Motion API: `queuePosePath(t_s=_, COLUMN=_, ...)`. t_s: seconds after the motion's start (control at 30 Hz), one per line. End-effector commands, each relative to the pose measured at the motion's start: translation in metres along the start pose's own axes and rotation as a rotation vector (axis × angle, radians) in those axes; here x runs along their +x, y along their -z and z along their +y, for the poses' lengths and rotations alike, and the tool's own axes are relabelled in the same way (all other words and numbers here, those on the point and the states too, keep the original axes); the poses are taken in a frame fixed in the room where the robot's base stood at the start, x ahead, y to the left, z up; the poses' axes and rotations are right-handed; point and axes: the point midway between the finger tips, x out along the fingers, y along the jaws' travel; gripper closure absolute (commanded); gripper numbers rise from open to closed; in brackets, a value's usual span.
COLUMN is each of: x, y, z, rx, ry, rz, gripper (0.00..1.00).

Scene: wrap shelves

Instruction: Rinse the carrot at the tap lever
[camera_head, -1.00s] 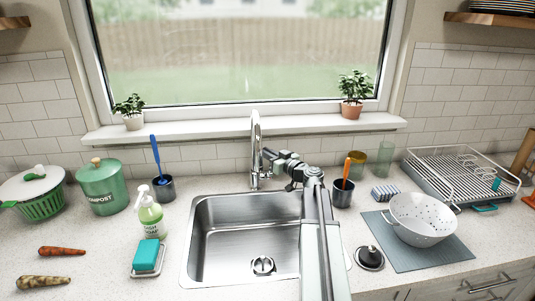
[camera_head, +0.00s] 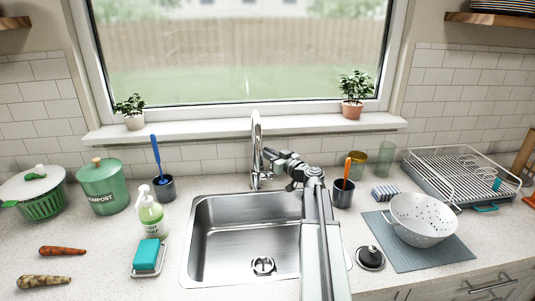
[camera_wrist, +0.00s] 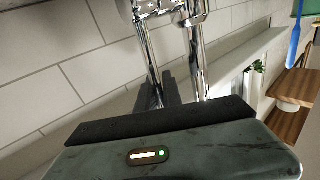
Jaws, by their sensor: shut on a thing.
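An orange carrot (camera_head: 62,250) lies on the counter at the far left. A paler, dark-speckled root (camera_head: 44,281) lies just in front of it. The chrome tap (camera_head: 256,150) stands behind the sink (camera_head: 215,235), and I see no clear water stream. My gripper (camera_head: 268,155) is at the tap's right side. In the wrist view, the thin chrome tap lever (camera_wrist: 149,55) runs down behind the gripper's dark pad, beside the thicker spout (camera_wrist: 197,60). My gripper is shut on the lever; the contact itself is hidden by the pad.
A soap bottle (camera_head: 150,215) and a teal sponge (camera_head: 147,253) on a dish stand left of the sink. A cup with an orange-handled brush (camera_head: 346,175) stands close right of my arm. A white colander (camera_head: 425,215) sits on a grey mat farther right.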

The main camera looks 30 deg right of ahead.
Motion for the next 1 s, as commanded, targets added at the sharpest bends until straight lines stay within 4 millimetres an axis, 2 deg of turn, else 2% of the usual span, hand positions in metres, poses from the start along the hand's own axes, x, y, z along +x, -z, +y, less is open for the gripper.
queuePosePath(t_s=0.37, x=-0.001, y=0.0, z=0.0, rx=-0.001, ry=0.0, rz=0.0, gripper=1.0)
queuePosePath(t_s=0.5, x=-0.006, y=-0.006, z=-0.004, rx=-0.033, ry=0.005, rz=0.052, gripper=1.0)
queuePosePath(t_s=0.9, x=-0.011, y=0.002, z=-0.007, rx=-0.075, ry=0.006, rz=0.11, gripper=1.0)
queuePosePath(t_s=0.93, x=-0.011, y=0.002, z=-0.007, rx=-0.075, ry=0.006, rz=0.11, gripper=0.84)
queuePosePath(t_s=1.0, x=-0.011, y=0.002, z=-0.006, rx=-0.075, ry=0.005, rz=0.11, gripper=0.68)
